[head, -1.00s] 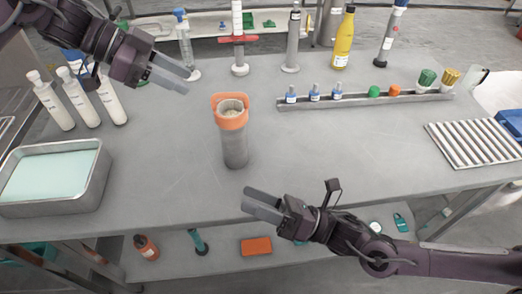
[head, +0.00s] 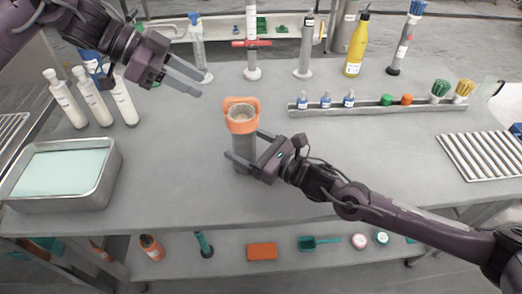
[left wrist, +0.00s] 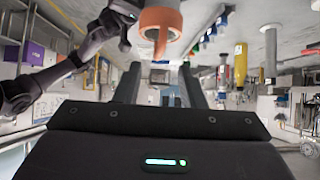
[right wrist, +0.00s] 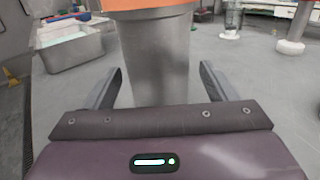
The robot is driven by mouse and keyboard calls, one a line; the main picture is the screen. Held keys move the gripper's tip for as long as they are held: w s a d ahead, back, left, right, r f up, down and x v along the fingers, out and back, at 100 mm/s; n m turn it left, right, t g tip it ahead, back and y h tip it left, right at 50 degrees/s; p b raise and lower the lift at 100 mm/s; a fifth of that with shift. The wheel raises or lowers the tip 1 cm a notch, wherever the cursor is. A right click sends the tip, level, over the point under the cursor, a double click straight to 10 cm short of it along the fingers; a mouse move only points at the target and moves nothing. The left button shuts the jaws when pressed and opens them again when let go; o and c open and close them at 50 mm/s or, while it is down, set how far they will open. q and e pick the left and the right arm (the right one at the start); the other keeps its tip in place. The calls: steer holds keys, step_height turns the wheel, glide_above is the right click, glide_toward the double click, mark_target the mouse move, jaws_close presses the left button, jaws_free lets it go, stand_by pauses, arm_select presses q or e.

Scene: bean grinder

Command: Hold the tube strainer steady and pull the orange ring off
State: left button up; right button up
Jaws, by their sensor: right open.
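The tube strainer (head: 244,150) stands upright on the grey table, a grey cylinder with the orange ring (head: 241,115) around its top. The ring has a tab or loop at its edge. My right gripper (head: 251,147) is open, its fingers on either side of the strainer's body below the ring. In the right wrist view the strainer body (right wrist: 156,55) stands between the spread fingers, with visible gaps. My left gripper (head: 190,77) is open and empty, up and left of the strainer. The orange ring (left wrist: 160,22) shows at the top of the left wrist view.
White bottles (head: 93,97) and a metal tray of pale liquid (head: 110,178) are at the left. A rail (head: 375,108) with small bottles and caps lies at the right, beside a ribbed rack (head: 482,155). Tall cylinders and a yellow bottle (head: 357,45) stand behind.

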steer(key=shift+w+a, duration=0.4)
steer(key=shift+a, duration=0.1)
